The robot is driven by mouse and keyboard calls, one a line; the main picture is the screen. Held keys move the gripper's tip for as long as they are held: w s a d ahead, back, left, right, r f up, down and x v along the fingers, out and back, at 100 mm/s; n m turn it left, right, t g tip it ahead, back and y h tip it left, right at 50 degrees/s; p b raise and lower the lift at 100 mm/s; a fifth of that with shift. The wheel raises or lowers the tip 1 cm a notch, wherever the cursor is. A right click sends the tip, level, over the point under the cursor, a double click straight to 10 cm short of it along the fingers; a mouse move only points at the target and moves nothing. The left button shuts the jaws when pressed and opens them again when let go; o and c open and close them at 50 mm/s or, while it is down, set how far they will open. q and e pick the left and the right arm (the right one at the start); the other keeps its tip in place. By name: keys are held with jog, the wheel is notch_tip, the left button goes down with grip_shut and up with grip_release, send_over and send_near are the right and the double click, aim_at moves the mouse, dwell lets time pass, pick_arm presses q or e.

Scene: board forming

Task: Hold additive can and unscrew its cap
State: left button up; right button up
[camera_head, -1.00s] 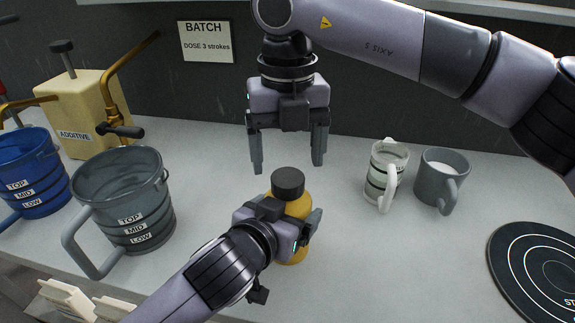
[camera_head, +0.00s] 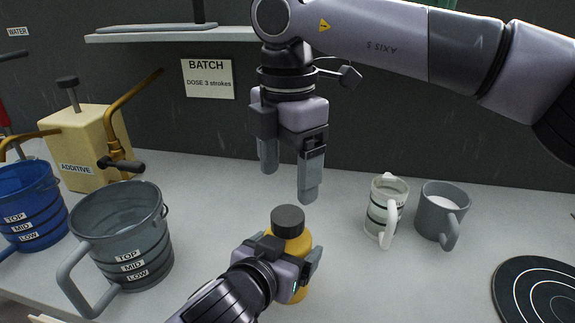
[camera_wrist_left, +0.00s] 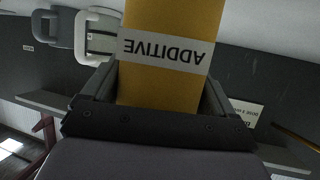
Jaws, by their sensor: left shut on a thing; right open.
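The additive can (camera_head: 298,243) is a yellow bottle with a dark grey cap (camera_head: 288,221), standing upright on the bench. My left gripper (camera_head: 300,266) is shut around its body; the left wrist view shows the can (camera_wrist_left: 172,85) between the fingers with its ADDITIVE label upside down. The cap is on the can. My right gripper (camera_head: 288,180) is open and points down above the cap, apart from it, with nothing between its fingers. The lower part of the can is partly hidden by my left gripper.
A grey jug (camera_head: 122,235) and a blue jug (camera_head: 28,200) stand at left, before the cream ADDITIVE dispenser (camera_head: 85,145). A white mug (camera_head: 384,205) and a grey mug (camera_head: 441,212) stand to the right. A black ringed disc (camera_head: 540,290) lies at far right.

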aim_at(287, 215)
jog(key=shift+f+m, duration=0.1)
jog(key=shift+m, duration=0.2)
notch_tip(287, 215, down, 8)
jog(key=shift+r, duration=0.2)
jog(key=c, duration=1.1)
jog(key=n, duration=1.3)
jog(key=shift+n, duration=0.3)
